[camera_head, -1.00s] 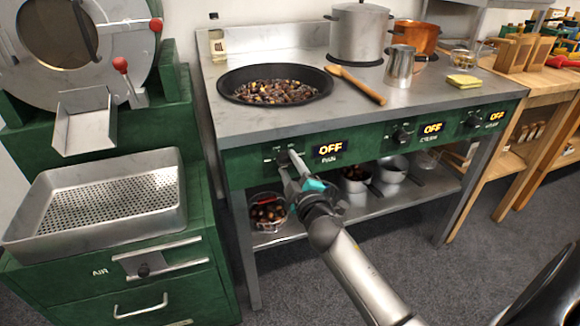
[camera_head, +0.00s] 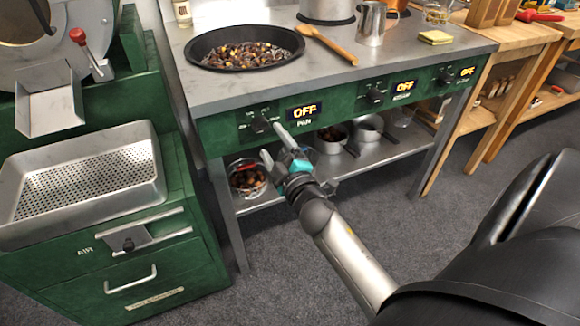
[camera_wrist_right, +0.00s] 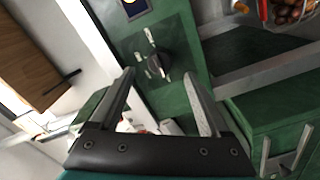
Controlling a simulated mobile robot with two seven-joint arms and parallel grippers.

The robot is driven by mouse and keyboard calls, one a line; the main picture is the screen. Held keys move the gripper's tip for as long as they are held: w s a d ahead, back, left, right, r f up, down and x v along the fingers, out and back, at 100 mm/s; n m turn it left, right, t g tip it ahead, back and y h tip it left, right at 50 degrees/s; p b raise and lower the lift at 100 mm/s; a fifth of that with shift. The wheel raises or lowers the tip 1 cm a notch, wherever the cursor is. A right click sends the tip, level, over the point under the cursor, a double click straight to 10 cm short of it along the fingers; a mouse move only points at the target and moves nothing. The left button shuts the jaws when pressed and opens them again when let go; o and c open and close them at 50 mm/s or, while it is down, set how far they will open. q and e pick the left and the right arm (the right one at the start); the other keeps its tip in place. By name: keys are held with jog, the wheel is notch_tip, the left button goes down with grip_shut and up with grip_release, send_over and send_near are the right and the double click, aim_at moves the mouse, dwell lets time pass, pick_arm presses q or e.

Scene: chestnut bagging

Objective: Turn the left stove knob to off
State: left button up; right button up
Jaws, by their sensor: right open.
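The left stove knob (camera_head: 261,124) is a dark knob on the green front panel of the stove (camera_head: 225,133), left of a lit display (camera_head: 304,111) that reads OFF above the label PAN. My right gripper (camera_head: 272,146) is open and empty, just below and in front of this knob and apart from it. In the right wrist view the knob (camera_wrist_right: 157,64) shows beyond the gap between the two spread fingers (camera_wrist_right: 160,90). My left gripper is not in view.
A black pan of chestnuts (camera_head: 243,48) and a wooden spoon (camera_head: 328,45) are on the stove top. Two more knobs (camera_head: 375,96) (camera_head: 445,77) have displays reading OFF. A green cabinet with a perforated tray (camera_head: 85,187) stands at the left. Open floor lies in front.

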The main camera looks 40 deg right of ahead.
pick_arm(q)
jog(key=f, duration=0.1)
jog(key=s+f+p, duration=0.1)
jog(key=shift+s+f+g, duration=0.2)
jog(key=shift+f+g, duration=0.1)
pick_arm(e)
jog(key=v, duration=1)
jog(key=shift+w+a, duration=0.1)
jog(key=shift+w, duration=0.05)
